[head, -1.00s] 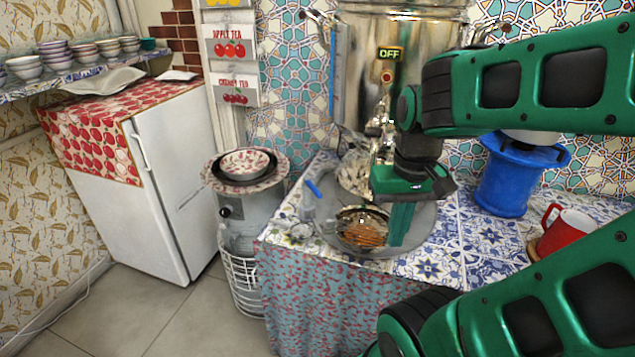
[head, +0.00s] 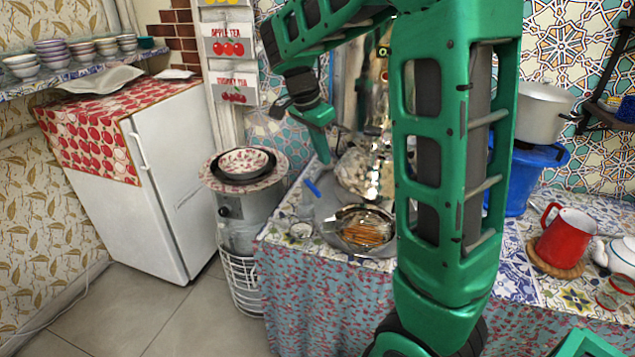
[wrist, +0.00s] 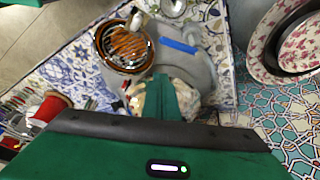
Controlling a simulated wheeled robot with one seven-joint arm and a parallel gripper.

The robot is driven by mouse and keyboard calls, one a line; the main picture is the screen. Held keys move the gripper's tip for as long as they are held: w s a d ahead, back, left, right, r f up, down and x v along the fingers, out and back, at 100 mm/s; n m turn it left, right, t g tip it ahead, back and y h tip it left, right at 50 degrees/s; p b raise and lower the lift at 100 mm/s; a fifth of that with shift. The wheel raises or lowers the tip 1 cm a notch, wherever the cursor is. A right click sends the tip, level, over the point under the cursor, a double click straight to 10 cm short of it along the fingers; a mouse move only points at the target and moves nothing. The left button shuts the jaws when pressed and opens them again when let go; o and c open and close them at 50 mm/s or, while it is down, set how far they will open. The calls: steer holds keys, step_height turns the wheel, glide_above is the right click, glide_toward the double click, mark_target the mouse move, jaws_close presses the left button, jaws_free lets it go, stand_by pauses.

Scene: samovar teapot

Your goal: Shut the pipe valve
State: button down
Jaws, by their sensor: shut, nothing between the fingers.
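A small blue bar (head: 312,187), possibly the valve's handle, shows at the left edge of the metal tray (head: 330,236); it also shows in the wrist view (wrist: 178,46). I cannot tell for sure that it is the pipe valve, nor how it is set. The samovar (head: 378,85) stands behind the tray, mostly hidden by my arm. My gripper (head: 322,158) is shut and empty, pointing down left of the samovar. Its tips are above and behind the blue bar, apart from it in the picture. The shut fingers (wrist: 166,95) also show in the wrist view.
A bowl of brown sticks (head: 365,230) stands on the tray. A metal drum with a patterned bowl (head: 245,163) stands left of the table. A red mug (head: 565,238) and a blue container (head: 525,178) are at the right. The floor by the white fridge (head: 165,180) is clear.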

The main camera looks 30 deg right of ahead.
mark_target(312, 187)
steer(key=d+f+m, duration=0.2)
steer(key=d+f, duration=0.2)
steer(key=f, duration=0.6)
steer(key=a, duration=0.2)
steer(key=w+a, duration=0.1)
steer(key=shift+w+a+r, duration=0.1)
steer(key=shift+a+r, duration=0.25)
steer(key=shift+a, duration=0.05)
steer(key=shift+g, duration=0.3)
